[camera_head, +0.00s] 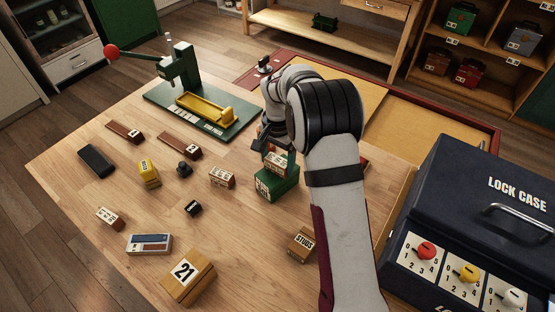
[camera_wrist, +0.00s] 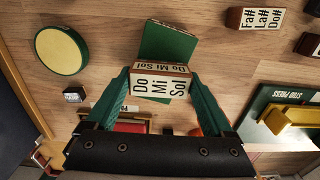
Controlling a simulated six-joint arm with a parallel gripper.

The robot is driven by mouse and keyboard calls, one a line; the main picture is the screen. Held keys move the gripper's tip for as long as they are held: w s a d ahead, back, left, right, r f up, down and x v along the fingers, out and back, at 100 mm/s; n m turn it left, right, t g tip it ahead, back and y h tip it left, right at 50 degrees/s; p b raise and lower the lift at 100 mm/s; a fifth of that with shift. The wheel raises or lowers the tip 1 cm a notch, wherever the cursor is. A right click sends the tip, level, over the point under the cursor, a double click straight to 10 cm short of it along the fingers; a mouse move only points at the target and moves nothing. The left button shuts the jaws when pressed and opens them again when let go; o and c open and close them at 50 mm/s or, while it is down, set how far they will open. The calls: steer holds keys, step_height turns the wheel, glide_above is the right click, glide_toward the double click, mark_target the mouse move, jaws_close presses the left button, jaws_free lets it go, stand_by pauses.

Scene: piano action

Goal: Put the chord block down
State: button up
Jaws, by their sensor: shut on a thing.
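The chord block (camera_wrist: 160,83) is a wooden block with white faces lettered "Do Mi Sol". It sits between the green fingers of my gripper (camera_wrist: 155,95), which is shut on it. In the head view, the chord block (camera_head: 276,160) shows at the green box (camera_head: 275,183), just above its top. The green box has a white label on its front and its green top (camera_wrist: 168,40) shows beyond the block in the wrist view. I cannot tell whether the block touches the green box. My arm hides part of the gripper in the head view.
A similar block lettered "Fa# La# Do#" (camera_wrist: 252,18) lies nearby. A yellow disc with green rim (camera_wrist: 62,50) lies on the other side. The green stud press (camera_head: 200,105) stands behind; the lock case (camera_head: 480,220) is at right. Several small blocks lie leftward.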

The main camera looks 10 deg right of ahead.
mark_target(278, 160)
steer(key=shift+f, duration=0.1)
steer(key=o, duration=1.1)
step_height(278, 160, up, 12)
steer(key=s+a+r+n+y, duration=0.1)
steer(key=s+r, duration=0.2)
steer(key=s, duration=0.6)
steer(key=s+a+r+n, duration=0.1)
steer(key=s+r, duration=0.2)
steer(key=s, duration=0.6)
steer(key=s+f, duration=0.2)
steer(key=s, duration=0.6)
steer(key=s+a+f+n, duration=0.1)
steer(key=s+f, duration=0.1)
steer(key=s, duration=0.7)
steer(key=shift+f+y, duration=0.3)
steer(key=shift+y, duration=0.1)
